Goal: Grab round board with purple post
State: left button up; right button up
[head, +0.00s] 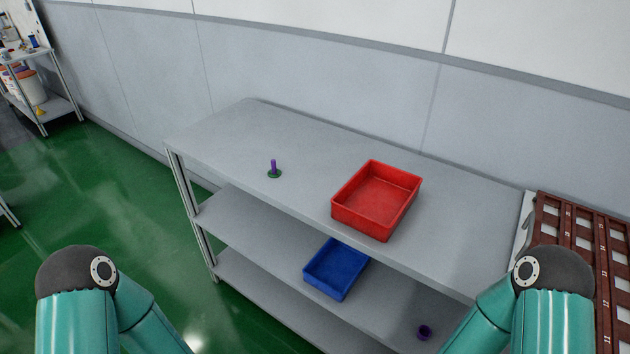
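A small round green board (274,174) lies on the grey top shelf of a table, left of a red bin. A purple post (273,165) stands upright from its middle. Both of my arms show only as teal links with dark joints at the bottom left and bottom right. Neither gripper is in the picture, and nothing of mine is near the board.
The grey shelf table (230,137) stands against a grey wall. A red bin (376,200) sits on its top. A blue bin (337,268) and a small purple ring-like piece (424,332) are on lower shelves. A brown rack (580,240) stands at right.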

aim_at(274, 172)
jog(key=u, duration=0.2)
jog(key=i, duration=0.55)
jog(key=z, duration=0.15)
jog(key=k, duration=0.45)
jog(key=u, duration=1.05)
jog(key=i, duration=0.45)
jog(key=z, duration=0.2)
